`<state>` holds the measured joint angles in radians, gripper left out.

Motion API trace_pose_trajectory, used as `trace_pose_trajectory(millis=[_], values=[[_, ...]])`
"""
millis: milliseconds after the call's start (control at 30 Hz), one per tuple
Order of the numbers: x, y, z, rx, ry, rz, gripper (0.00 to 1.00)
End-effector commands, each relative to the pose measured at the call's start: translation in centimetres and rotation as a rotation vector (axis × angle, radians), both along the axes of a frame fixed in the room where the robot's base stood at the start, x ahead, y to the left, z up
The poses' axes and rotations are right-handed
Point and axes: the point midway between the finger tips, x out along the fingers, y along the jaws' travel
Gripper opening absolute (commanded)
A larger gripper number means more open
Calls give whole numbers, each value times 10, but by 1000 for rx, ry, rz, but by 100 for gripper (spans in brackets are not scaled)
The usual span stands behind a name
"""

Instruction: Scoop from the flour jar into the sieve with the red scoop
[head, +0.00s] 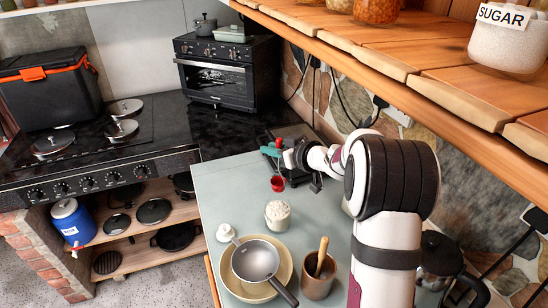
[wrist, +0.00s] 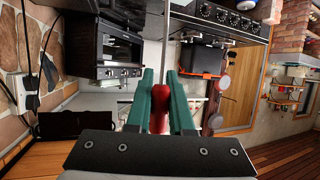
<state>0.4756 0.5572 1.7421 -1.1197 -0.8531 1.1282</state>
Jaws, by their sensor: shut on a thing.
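My gripper (head: 271,151), with teal fingers, is shut on the red scoop (head: 278,183). In the wrist view the scoop's red handle (wrist: 161,105) sits between the two fingers. In the head view the scoop's cup hangs below the fingers, above the far part of the counter. The flour jar (head: 277,216), clear with white contents, stands nearer the camera, below the scoop in the picture. The grey sieve (head: 255,261) rests on a cream bowl (head: 231,278), its dark handle pointing to the lower right. I cannot tell whether the scoop holds anything.
A brown cup (head: 317,288) with a wooden-handled tool stands right of the sieve. A small white object (head: 225,232) is left of the jar. A wooden shelf (head: 400,55) with jars overhangs on the right. The stove (head: 85,135) is at left.

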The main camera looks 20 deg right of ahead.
Motion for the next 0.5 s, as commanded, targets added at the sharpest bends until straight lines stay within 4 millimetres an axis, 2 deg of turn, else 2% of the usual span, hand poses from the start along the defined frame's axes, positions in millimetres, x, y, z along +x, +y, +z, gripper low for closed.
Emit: trace_pose_trajectory(millis=[500], values=[[0,1,-60,2,3,4,0]])
